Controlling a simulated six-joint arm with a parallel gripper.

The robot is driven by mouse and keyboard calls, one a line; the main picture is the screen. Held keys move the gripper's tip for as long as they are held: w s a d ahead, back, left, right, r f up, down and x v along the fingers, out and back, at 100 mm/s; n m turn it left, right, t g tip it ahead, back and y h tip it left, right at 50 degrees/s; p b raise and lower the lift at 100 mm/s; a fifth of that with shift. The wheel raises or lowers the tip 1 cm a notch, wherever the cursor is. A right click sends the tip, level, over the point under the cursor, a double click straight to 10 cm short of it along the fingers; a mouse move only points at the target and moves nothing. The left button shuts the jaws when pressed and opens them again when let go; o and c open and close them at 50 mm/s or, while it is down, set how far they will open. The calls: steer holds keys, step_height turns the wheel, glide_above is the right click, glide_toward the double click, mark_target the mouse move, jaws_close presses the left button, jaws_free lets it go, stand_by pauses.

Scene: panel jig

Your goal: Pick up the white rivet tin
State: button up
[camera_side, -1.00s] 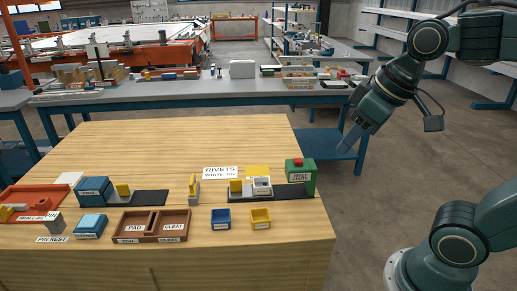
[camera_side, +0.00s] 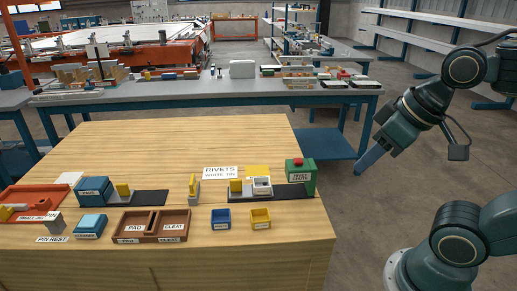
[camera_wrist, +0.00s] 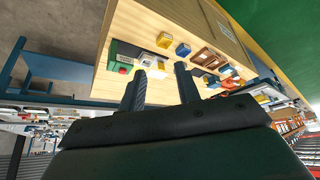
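The white rivet tin (camera_side: 262,186) sits on a dark strip at the right part of the wooden bench, between a yellow block (camera_side: 236,185) and a green box with a red button (camera_side: 300,170). The tin also shows small in the wrist view (camera_wrist: 146,60), partly crowded by its neighbours. My gripper (camera_side: 362,165) is in the air off the bench's right side, well apart from the tin. In the wrist view its two fingers (camera_wrist: 160,85) are spread with nothing visible between them.
A sign reading RIVETS WHITE TIN (camera_side: 220,172) stands behind the strip. A blue bin (camera_side: 220,219) and a yellow bin (camera_side: 260,218) stand in front. A brown divided tray (camera_side: 152,226) is further left. The back of the wooden bench (camera_side: 180,140) is clear.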

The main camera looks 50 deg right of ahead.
steer(key=o, duration=1)
steer(key=shift+c, duration=0.2)
steer(key=shift+w, duration=0.1)
